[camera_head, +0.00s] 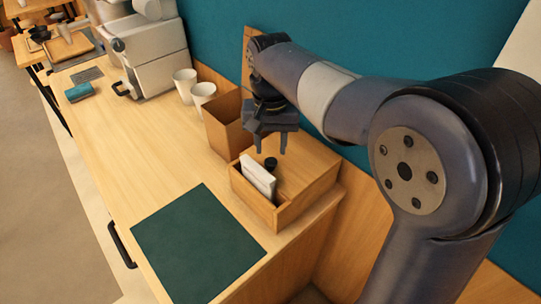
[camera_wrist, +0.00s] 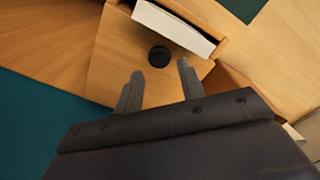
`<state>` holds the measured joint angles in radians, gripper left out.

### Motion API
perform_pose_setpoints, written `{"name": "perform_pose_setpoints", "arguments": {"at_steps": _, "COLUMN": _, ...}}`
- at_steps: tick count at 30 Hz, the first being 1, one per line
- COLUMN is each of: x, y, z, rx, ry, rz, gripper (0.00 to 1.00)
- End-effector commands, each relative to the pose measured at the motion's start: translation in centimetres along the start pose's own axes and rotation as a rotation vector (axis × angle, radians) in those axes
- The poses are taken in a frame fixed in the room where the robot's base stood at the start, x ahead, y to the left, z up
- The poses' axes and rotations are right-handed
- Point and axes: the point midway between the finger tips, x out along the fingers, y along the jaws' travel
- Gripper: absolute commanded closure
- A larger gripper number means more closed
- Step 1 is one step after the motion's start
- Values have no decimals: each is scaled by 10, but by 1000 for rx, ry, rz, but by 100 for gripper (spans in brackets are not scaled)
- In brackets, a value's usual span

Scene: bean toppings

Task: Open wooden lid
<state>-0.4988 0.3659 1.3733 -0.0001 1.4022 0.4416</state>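A wooden lid (camera_head: 301,172) with a small black round knob (camera_head: 271,163) covers the rear part of a wooden box (camera_head: 262,207). In the wrist view the lid (camera_wrist: 113,70) and the knob (camera_wrist: 159,57) lie just beyond my fingertips. My gripper (camera_head: 270,147) points down above the knob, with its two fingers spread apart and nothing between them. In the wrist view my gripper (camera_wrist: 160,72) shows the same gap, with the knob a little beyond it. The lid looks closed.
White packets (camera_head: 258,177) stand in the box's open front slot. A tall brown container (camera_head: 226,125) stands close behind the box, with white cups (camera_head: 185,86) farther back. A dark green mat (camera_head: 198,246) lies in front. The counter to the left is mostly clear.

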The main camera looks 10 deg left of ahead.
Motion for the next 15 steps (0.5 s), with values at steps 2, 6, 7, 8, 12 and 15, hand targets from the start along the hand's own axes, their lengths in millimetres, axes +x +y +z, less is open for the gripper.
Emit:
{"name": "perform_pose_setpoints", "arguments": {"at_steps": 2, "x": 15, "y": 0, "z": 1, "rx": 0, "ry": -4, "rz": 2, "gripper": 62}}
{"name": "perform_pose_setpoints", "arguments": {"at_steps": 6, "x": 33, "y": 0, "z": 0, "rx": 0, "ry": -2, "rz": 1, "gripper": 62}}
{"name": "perform_pose_setpoints", "arguments": {"at_steps": 7, "x": 35, "y": 0, "z": 0, "rx": 0, "ry": -2, "rz": 1, "gripper": 62}}
{"name": "perform_pose_setpoints", "arguments": {"at_steps": 8, "x": 37, "y": 0, "z": 0, "rx": 0, "ry": -2, "rz": 1, "gripper": 62}}
{"name": "perform_pose_setpoints", "arguments": {"at_steps": 12, "x": 42, "y": 0, "z": 0, "rx": 0, "ry": 0, "rz": 0, "gripper": 62}}
{"name": "perform_pose_setpoints", "arguments": {"at_steps": 15, "x": 43, "y": 0, "z": 0, "rx": 0, "ry": 0, "rz": 0, "gripper": 62}}
